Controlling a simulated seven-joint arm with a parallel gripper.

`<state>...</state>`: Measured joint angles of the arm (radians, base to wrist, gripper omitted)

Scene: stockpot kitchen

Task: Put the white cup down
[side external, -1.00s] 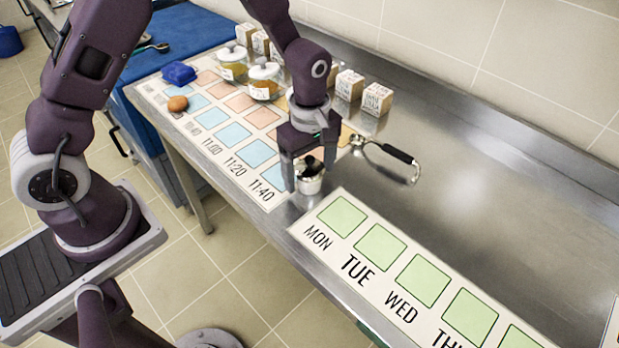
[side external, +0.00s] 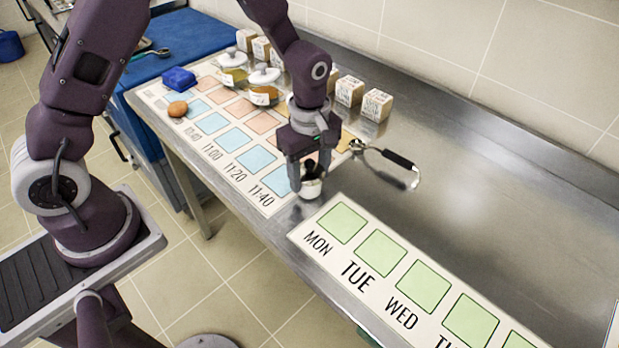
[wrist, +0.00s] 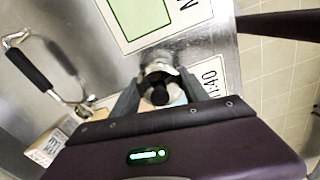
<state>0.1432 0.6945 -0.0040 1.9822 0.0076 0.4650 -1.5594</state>
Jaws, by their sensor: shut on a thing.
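The white cup (side external: 311,188) is between the fingers of my gripper (side external: 308,180), upright, over the bare metal strip between the two printed mats. The gripper points down and is shut on the cup. In the wrist view the cup (wrist: 158,68) shows between the two fingertips (wrist: 160,90), with a dark round thing at its mouth. Whether its base touches the counter cannot be told. The fingers hide part of its sides.
A mat with green squares (side external: 380,252) lies right; one with blue and orange squares (side external: 235,135) lies left. A black-handled metal tool (side external: 395,158) lies behind the gripper. Jars (side external: 264,85), boxes (side external: 350,90), a bun (side external: 177,108) and a blue block (side external: 179,79) stand farther back.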

